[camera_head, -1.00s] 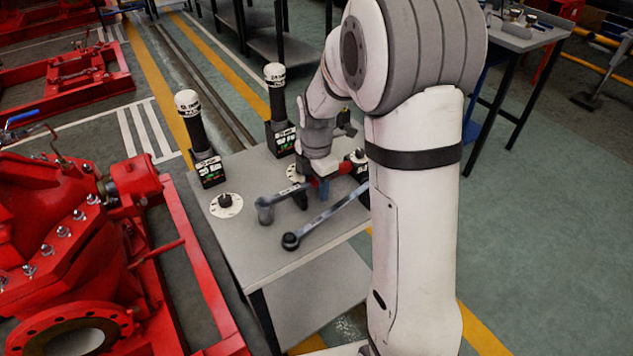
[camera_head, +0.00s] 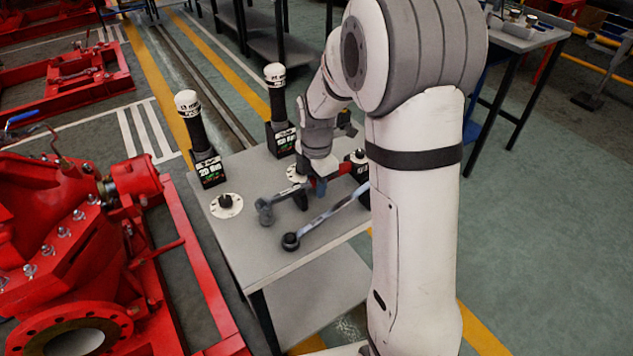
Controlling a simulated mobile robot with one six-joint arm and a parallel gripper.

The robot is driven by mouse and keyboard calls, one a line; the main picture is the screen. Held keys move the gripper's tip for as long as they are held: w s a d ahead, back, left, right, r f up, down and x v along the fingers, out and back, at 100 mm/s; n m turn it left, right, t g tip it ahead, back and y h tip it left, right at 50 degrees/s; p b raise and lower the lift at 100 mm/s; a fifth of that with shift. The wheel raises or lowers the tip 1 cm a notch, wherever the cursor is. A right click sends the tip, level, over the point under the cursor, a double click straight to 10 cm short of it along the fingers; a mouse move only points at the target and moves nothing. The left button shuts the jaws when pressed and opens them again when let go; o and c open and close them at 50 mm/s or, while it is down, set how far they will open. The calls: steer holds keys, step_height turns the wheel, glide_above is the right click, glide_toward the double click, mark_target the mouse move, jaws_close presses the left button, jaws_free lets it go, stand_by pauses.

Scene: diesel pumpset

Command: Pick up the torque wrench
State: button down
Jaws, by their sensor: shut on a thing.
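My gripper (camera_head: 320,186) is low over the grey table, with a blue fingertip showing. It is shut across a tool that runs from a grey head (camera_head: 265,210) at lower left up towards a red part (camera_head: 342,170) at right; I take this as the torque wrench.
The small table (camera_head: 240,235) also bears two upright black tools with white caps, one at left (camera_head: 199,135) and one behind (camera_head: 277,100), and a white disc (camera_head: 227,205). Red pump machinery (camera_head: 70,240) stands close on the left.

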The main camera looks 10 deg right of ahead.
step_height(320, 180, up, 10)
steer(key=shift+r+p, duration=0.1)
steer(key=shift+p, duration=0.4)
steer(key=c, duration=1.7)
jaws_free()
steer(key=shift+c, duration=0.2)
jaws_close()
steer(key=shift+r+p, duration=0.75)
steer(key=shift+r, duration=0.05)
